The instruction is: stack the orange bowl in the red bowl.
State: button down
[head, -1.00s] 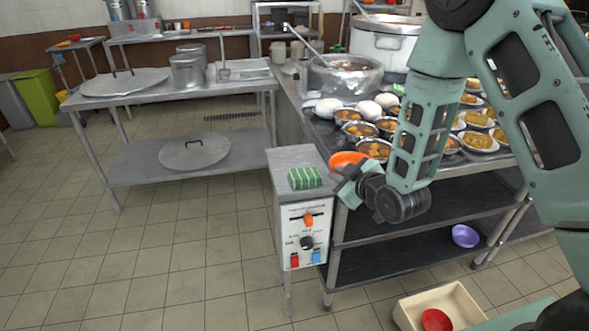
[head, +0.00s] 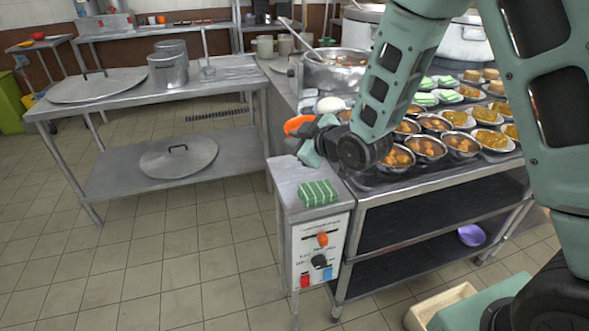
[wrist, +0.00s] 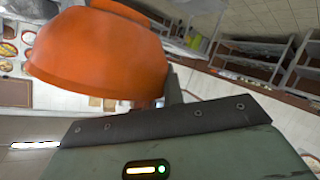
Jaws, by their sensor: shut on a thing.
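The orange bowl (head: 299,124) is held by my gripper (head: 314,136) above the steel counter, near its left edge. In the wrist view the orange bowl (wrist: 98,55) fills the upper left, tilted, just past my gripper's grey body. My gripper is shut on it; the fingertips are mostly hidden.
Several filled bowls and plates crowd the counter, with a large pot (head: 340,72) behind. A green-striped cloth (head: 318,193) lies on the control box (head: 318,250). A purple bowl (head: 471,235) sits on a lower shelf.

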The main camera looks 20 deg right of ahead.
jog(key=shift+w+a+f, duration=0.1)
jog(key=shift+w+f, duration=0.1)
jog(key=shift+f, duration=2.3)
jog(key=shift+w+a+f, duration=0.1)
jog(key=shift+w+f, duration=0.1)
jog(key=shift+f, duration=2.25)
jog(key=shift+f, duration=0.1)
jog(key=shift+f, duration=0.15)
jog(key=c, duration=1.5)
grip_release()
jog(key=shift+r, duration=0.2)
